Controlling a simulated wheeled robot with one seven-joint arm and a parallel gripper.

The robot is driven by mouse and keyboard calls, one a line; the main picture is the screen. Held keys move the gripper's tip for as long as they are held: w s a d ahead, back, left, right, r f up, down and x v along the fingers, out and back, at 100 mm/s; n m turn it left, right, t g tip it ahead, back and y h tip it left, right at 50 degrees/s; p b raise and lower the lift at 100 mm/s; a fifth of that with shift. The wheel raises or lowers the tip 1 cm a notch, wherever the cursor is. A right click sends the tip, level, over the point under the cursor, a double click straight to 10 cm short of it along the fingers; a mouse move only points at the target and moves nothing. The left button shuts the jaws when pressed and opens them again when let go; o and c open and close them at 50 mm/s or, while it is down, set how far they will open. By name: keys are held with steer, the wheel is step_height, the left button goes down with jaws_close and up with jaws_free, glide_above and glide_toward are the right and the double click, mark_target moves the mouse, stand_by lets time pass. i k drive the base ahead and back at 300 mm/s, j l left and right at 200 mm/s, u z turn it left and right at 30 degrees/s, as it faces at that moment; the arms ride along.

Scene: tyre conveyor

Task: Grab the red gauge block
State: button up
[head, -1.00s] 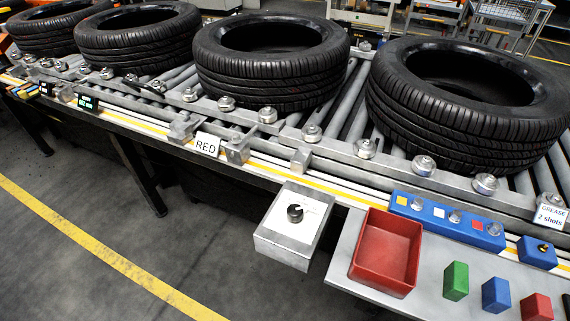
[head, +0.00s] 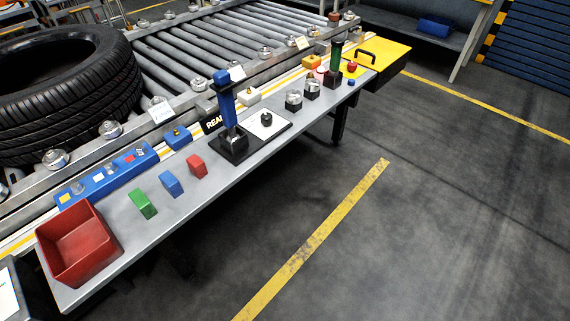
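The red gauge block (head: 197,166) stands on the grey side shelf in the head view. It is the rightmost of a row of three small blocks, beside the blue block (head: 171,184) and the green block (head: 143,203). Clear gaps separate the blocks. Nothing touches or covers the red block. My gripper is not in view.
A red tray (head: 112,240) stands left of the blocks on the shelf (head: 125,262). A blue strip with knobs (head: 108,178) lies behind. A blue-handled tool on a black base (head: 229,140) stands to the right. A tyre (head: 60,95) rests on the conveyor. The floor in front is clear.

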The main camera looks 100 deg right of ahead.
mark_target(197, 166)
steer(key=z, duration=0.45)
steer(key=j+z, duration=0.1)
steer(key=z, duration=0.75)
steer(key=k+z, duration=0.1)
steer(key=z, duration=0.35)
steer(key=j+z, duration=0.1)
steer(key=z, duration=0.75)
steer(key=k+j, duration=0.15)
steer(key=k, duration=0.6)
